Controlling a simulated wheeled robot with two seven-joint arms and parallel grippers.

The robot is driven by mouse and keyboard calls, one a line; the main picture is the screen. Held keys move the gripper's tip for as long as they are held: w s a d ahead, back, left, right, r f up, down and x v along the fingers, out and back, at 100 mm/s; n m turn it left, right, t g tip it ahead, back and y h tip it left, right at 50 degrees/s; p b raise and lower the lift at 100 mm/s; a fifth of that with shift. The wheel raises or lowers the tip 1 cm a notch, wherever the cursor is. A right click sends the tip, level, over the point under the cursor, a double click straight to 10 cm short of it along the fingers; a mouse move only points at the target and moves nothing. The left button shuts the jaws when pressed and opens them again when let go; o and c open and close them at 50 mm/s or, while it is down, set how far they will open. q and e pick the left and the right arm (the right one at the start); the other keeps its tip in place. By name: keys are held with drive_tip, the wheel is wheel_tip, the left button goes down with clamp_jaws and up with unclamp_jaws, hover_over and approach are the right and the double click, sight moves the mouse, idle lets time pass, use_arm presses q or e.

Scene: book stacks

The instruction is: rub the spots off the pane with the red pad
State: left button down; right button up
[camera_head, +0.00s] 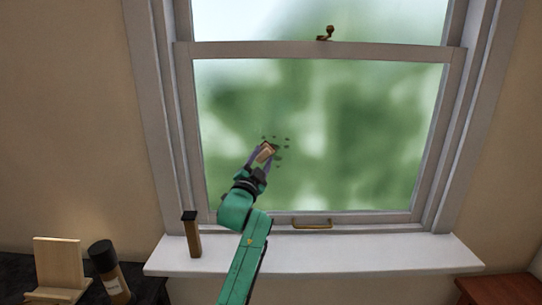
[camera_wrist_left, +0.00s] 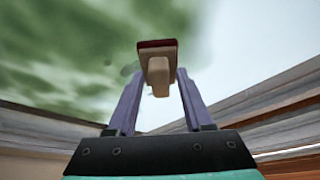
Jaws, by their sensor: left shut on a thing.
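My left gripper (camera_head: 262,158) is shut on the handle of a pad and holds it up at the lower sash pane (camera_head: 340,130). In the left wrist view the pad (camera_wrist_left: 157,44) has a dark red face and a tan wooden body with a handle (camera_wrist_left: 158,76) between my fingers. The red face is turned toward the pane; I cannot tell whether it touches. Several small dark spots (camera_head: 286,139) lie on the pane around the pad, above, right and below it. The pad and gripper may hide others. My right gripper is not in view.
A white sill (camera_head: 350,258) runs below the window. A slim brown block with a dark top (camera_head: 192,235) stands on its left end. A wooden stand (camera_head: 60,265) and a dark bottle (camera_head: 108,270) are at lower left. A brass pull (camera_head: 312,225) sits on the bottom rail.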

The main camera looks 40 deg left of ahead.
use_arm(q)
drive_tip(key=shift+r+p, duration=0.9)
drive_tip(key=shift+r, duration=0.2)
drive_tip(key=shift+w+d+f, duration=0.1)
drive_tip(key=shift+d, duration=0.05)
drive_tip(key=shift+w+d+f+b, duration=0.1)
drive_tip(key=shift+w+d+b, duration=0.1)
drive_tip(key=shift+d+b, duration=0.1)
drive_tip(key=shift+w+d+b, duration=0.4)
drive_tip(key=shift+w+d, duration=0.6)
drive_tip(key=shift+d, duration=0.2)
drive_tip(key=shift+w+d+b, duration=0.25)
drive_tip(key=shift+d+b, duration=0.05)
drive_tip(key=shift+d, duration=0.1)
drive_tip(key=w+d+b, duration=0.1)
drive_tip(key=w+d, duration=0.1)
drive_tip(key=shift+d, duration=0.3)
drive_tip(key=shift+a, duration=0.1)
drive_tip(key=shift+s, duration=0.15)
